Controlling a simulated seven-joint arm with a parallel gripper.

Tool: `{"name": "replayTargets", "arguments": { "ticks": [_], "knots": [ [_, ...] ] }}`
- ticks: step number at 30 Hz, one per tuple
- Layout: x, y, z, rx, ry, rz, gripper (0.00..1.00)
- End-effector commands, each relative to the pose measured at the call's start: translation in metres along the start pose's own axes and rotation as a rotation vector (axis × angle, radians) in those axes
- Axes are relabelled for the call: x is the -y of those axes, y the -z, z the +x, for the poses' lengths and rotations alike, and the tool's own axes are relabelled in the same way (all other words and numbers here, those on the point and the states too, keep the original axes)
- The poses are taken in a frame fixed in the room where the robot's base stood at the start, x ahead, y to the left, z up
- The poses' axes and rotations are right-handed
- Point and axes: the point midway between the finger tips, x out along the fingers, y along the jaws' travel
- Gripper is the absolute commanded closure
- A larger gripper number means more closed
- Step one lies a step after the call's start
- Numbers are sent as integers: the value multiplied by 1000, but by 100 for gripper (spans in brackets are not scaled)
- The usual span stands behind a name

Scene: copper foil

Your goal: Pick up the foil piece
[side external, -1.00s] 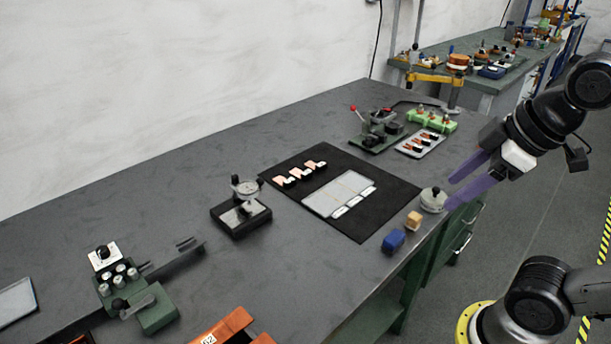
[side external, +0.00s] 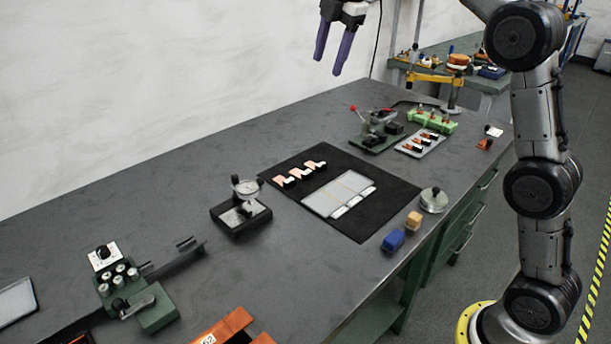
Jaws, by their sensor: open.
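Several small copper foil pieces with white and black parts (side external: 301,173) lie in a row on the black mat (side external: 362,227), along its upper left part. I cannot tell which of them is the task's piece. More copper-coloured pieces lie on a grey tray (side external: 420,144) further back, and an orange piece (side external: 484,144) lies near the table's right edge. My gripper (side external: 330,68) has two purple fingers, spread apart and pointing down. It is open and empty, high above the back of the table and well clear of the pieces.
A pale plate (side external: 340,194) lies on the mat. A dial gauge stand (side external: 240,207) stands left of the mat. A lever press (side external: 376,130) and a green block (side external: 432,121) stand behind. Blue (side external: 394,240) and tan (side external: 414,220) blocks sit near the front edge.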

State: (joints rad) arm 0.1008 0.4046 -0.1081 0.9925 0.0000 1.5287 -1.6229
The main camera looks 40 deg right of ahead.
Motion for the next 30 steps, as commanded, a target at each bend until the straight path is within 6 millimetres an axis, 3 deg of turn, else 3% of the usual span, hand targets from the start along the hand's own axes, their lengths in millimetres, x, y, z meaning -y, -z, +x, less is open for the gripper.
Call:
{"name": "replayTargets", "arguments": {
  "ticks": [3, 10, 16, 21, 24, 30],
  "knots": [
    [-30, -10, 43, 1, 42, -63, 43],
    [-62, -31, 136, -5, 121, -137, 43],
    [-67, -50, 230, -13, 195, -121, 43],
    [-52, -61, 296, -23, 271, -102, 43],
    [-42, -64, 319, -30, 309, -95, 43],
    [-35, -67, 337, -32, 325, -89, 43]
  ]
}}
